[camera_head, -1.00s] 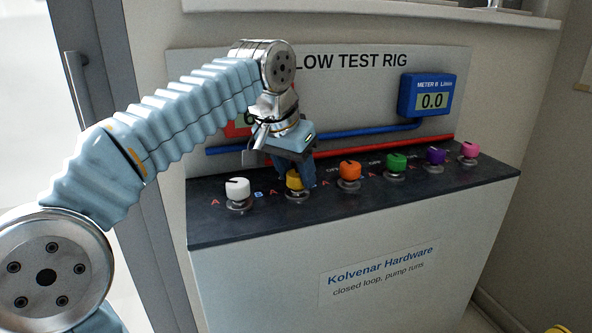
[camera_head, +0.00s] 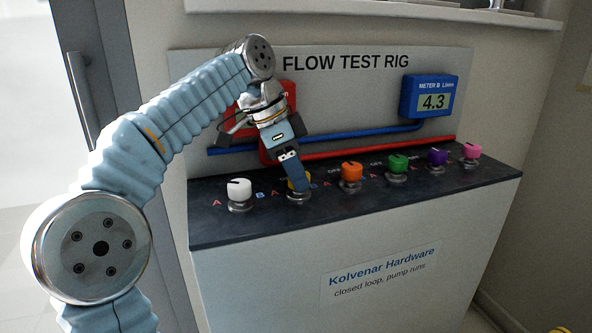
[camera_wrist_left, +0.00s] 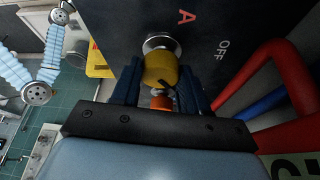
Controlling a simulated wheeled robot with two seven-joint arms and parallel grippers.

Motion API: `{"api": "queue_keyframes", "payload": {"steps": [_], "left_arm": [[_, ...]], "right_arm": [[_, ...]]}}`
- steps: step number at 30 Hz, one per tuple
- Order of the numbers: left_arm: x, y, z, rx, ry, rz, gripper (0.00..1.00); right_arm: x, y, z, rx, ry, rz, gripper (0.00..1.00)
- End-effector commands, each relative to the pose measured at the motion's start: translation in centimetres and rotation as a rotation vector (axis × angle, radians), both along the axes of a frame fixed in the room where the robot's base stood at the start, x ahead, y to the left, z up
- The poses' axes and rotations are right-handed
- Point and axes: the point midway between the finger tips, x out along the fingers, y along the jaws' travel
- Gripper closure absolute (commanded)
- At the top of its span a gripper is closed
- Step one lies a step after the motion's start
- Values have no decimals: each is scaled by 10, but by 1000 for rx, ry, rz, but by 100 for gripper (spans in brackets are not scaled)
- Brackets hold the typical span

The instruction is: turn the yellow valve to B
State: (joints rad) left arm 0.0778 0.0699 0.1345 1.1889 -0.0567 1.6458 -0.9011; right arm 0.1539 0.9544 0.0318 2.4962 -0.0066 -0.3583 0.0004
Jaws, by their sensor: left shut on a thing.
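The yellow valve (camera_head: 305,180) is a round knob on the dark bench top, second from the left in the row. My left gripper (camera_head: 296,183) comes down on it from above, shut on it, and covers most of it in the head view. In the left wrist view the yellow valve (camera_wrist_left: 160,67) sits between the two blue fingers of my left gripper (camera_wrist_left: 161,88). A dark mark shows on the knob's lower part there, with letters A and OFF on the panel. Its B letter is not clear. Meter B (camera_head: 431,97) reads 4.3. My right gripper is not seen.
A white valve (camera_head: 238,189) stands close on the left and an orange valve (camera_head: 351,172) on the right. Green, purple and pink valves follow. Blue (camera_head: 350,134) and red (camera_head: 370,150) pipes run behind. The red meter (camera_head: 290,95) is partly hidden by my arm.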

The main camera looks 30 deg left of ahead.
Motion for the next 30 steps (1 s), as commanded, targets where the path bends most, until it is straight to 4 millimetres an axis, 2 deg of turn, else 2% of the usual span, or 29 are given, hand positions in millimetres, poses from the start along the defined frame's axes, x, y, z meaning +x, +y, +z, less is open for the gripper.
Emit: {"api": "queue_keyframes", "payload": {"steps": [9, 21, 22, 27, 30], "left_arm": [[0, 1, 0, 1, -1, -75, 86], [0, 1, 0, 1, -1, -82, 86], [0, 1, 0, 1, -1, -82, 54], [0, 1, 0, 1, -1, -81, 31], [0, 1, 0, 0, 0, -81, 31]], "right_arm": [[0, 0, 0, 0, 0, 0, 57], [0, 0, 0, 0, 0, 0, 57], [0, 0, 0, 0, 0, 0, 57], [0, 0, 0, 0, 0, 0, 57], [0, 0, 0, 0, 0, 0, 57]]}}
